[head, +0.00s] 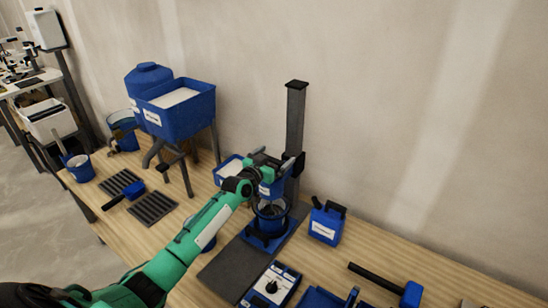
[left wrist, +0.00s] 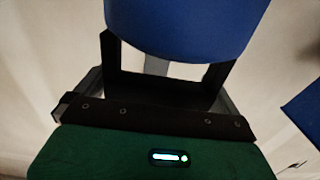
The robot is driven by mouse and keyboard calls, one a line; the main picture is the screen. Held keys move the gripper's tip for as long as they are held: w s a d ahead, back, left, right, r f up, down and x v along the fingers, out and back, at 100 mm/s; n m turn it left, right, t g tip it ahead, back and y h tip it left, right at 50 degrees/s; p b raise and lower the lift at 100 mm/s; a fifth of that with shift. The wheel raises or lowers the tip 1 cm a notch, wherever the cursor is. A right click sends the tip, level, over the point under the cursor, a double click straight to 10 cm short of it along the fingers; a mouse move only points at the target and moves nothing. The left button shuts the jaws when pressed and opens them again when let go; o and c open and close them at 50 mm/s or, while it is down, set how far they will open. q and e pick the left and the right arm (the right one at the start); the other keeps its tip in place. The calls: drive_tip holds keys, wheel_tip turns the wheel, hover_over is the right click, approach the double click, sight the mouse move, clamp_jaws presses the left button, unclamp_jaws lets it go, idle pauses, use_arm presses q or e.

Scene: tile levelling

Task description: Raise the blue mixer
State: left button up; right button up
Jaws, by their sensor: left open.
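The blue mixer (head: 269,189) sits on a dark upright column (head: 296,120), above a dark blue bucket (head: 271,214) on the stand's base. My left arm reaches in, and my left gripper (head: 276,166) is at the mixer's upper part, partly covering it. In the left wrist view, a rounded blue body (left wrist: 185,25), apparently the mixer, lies ahead of the open jaws of the left gripper (left wrist: 165,70). I cannot tell whether the fingers touch it. My right gripper is not in view.
A blue hopper (head: 180,122) on legs stands to the left on the wooden table. A blue canister (head: 326,225) is right of the stand. A control box with a dial (head: 270,286) and a blue-headed mallet (head: 410,294) lie in front. A wall is behind.

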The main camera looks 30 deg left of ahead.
use_arm(q)
drive_tip(key=shift+c, duration=1.3)
drive_tip(key=c, duration=0.8)
wheel_tip(320, 180, up, 13)
drive_tip(key=p, duration=0.8)
drive_tip(key=shift+p, duration=0.35)
drive_tip(key=shift+c, duration=0.2)
